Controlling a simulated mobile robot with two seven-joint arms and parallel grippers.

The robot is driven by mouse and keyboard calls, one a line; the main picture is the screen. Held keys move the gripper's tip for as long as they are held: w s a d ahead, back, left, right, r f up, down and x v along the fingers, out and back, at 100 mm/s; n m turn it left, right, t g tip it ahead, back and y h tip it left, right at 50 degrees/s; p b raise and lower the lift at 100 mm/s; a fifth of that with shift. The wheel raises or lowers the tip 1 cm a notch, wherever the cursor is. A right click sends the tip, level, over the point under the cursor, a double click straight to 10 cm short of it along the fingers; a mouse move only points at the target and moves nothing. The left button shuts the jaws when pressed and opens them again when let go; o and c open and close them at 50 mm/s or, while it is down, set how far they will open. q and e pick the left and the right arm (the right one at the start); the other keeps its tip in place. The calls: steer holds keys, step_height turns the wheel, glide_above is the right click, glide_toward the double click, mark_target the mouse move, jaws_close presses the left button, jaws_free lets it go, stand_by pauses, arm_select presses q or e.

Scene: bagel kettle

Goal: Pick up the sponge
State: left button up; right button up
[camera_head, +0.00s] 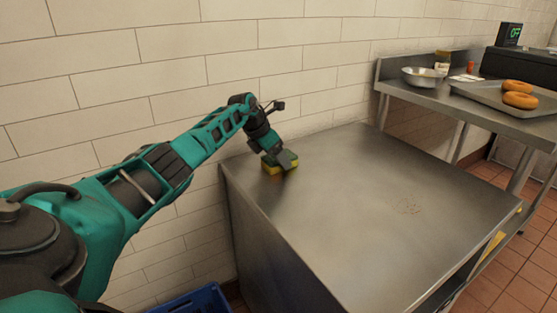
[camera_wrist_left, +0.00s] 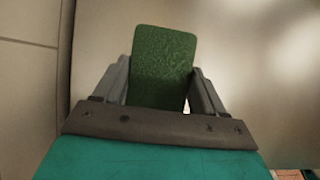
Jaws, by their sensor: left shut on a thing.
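The sponge (camera_head: 270,168) is yellow with a dark green face. It is at the back left corner of the steel table (camera_head: 350,200), close to the tiled wall. My left gripper (camera_head: 281,161) reaches down over it and is shut on it. In the left wrist view the green face of the sponge (camera_wrist_left: 163,65) sits between the two grey fingers (camera_wrist_left: 160,88), one along each side. I cannot tell whether the sponge rests on the table or is just above it. My right gripper is not in view.
A blue crate (camera_head: 197,301) stands on the floor at the table's left. A higher steel counter (camera_head: 470,115) at the right holds a metal bowl (camera_head: 421,77) and a tray (camera_head: 490,97) with bagels (camera_head: 519,100).

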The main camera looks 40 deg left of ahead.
arm_select(q)
step_height(320, 180, up, 20)
steer(key=p, duration=0.5)
